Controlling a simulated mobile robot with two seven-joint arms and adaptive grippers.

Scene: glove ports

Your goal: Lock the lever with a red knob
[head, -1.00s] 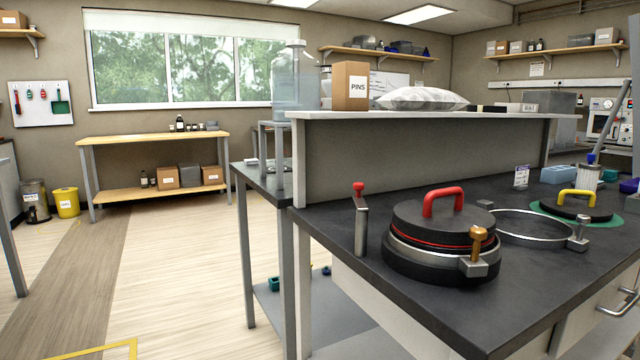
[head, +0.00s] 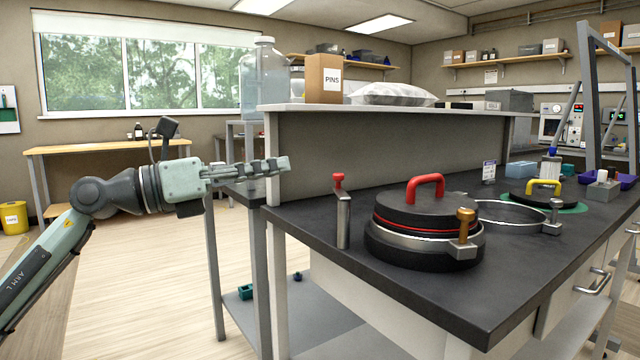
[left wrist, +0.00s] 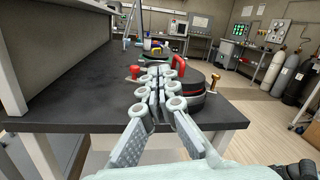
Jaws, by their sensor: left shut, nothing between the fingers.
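In the left wrist view the red knob (left wrist: 134,71) shows just left of my fingers. Beside the lever sits a round black port lid with a red handle (head: 425,184), on a silver ring (head: 425,240) with a brass-coloured knob (head: 466,215) at its front right. My left gripper (head: 283,164) is shut and empty, left of the lever and apart from it; in the left wrist view its fingers (left wrist: 158,70) are together. My right gripper is not in view.
An open metal ring (head: 510,217) and a black lid with a yellow handle (head: 542,186) lie farther right. A raised shelf (head: 400,108) behind holds a PINS box (head: 324,79) and a bag. The bench's front strip (head: 440,300) is clear.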

